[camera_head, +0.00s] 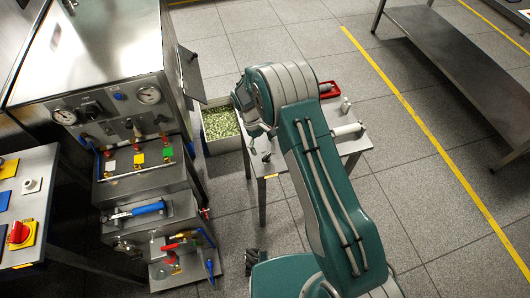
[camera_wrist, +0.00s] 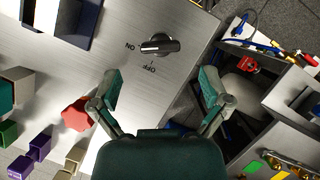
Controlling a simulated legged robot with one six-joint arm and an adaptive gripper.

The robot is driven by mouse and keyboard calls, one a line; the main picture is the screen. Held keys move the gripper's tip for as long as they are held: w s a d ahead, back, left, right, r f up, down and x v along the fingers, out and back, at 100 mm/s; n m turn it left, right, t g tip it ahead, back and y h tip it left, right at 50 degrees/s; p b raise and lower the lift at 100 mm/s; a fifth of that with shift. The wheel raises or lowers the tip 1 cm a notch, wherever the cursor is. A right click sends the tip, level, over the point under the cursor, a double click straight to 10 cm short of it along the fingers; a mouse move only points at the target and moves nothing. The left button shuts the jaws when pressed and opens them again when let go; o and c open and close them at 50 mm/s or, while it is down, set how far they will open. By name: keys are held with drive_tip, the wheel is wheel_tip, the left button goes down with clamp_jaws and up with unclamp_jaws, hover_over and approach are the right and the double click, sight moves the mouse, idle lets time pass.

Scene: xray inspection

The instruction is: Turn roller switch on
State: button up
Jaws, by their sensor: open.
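A black rotary switch (camera_wrist: 160,45) sits on a brushed steel panel (camera_wrist: 205,30) in the wrist view. The word ON is printed at its left and OFF below it. Its handle lies roughly level in the picture, one end toward ON; I cannot tell which end is the pointer. My gripper (camera_wrist: 161,88) is open and empty, its two fingers spread apart below the switch in the picture, not touching it. In the head view my arm hides much of the gripper, and I cannot make out the switch for certain.
The head view shows a steel machine (camera_head: 100,45) with gauges, a bin of green pieces (camera_head: 220,124) and a red tray (camera_head: 330,88).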

drive_tip(key=v, duration=0.7)
drive_tip(key=shift+r, duration=0.3)
drive_tip(key=shift+w+a, duration=0.15)
drive_tip(key=s+d+r+m+t+y, duration=0.1)
drive_tip(key=s+d+r, duration=0.2)
drive_tip(key=r, duration=0.5)
drive_tip(key=s+d+r+m+t, duration=0.1)
drive_tip(key=s+d+r+m, duration=0.1)
drive_tip(key=d+r, duration=0.35)
drive_tip(key=s+d+r+m+t+y, duration=0.1)
drive_tip(key=s+r+t, duration=0.15)
drive_tip(key=r, duration=0.75)
drive_tip(key=s+d+r+m+t, duration=0.1)
drive_tip(key=s+d+r, duration=0.1)
drive_tip(key=s, duration=0.5)
drive_tip(key=s+d+r+m+t, duration=0.2)
drive_tip(key=s+d, duration=0.1)
drive_tip(key=s, duration=0.4)
drive_tip(key=s+d+r+m+t+y, duration=0.1)
drive_tip(key=s+d+r+m, duration=0.1)
drive_tip(key=s, duration=0.5)
drive_tip(key=shift+s+d+r, duration=0.2)
drive_tip(key=shift+s+d, duration=0.15)
drive_tip(key=shift+d, duration=0.4)
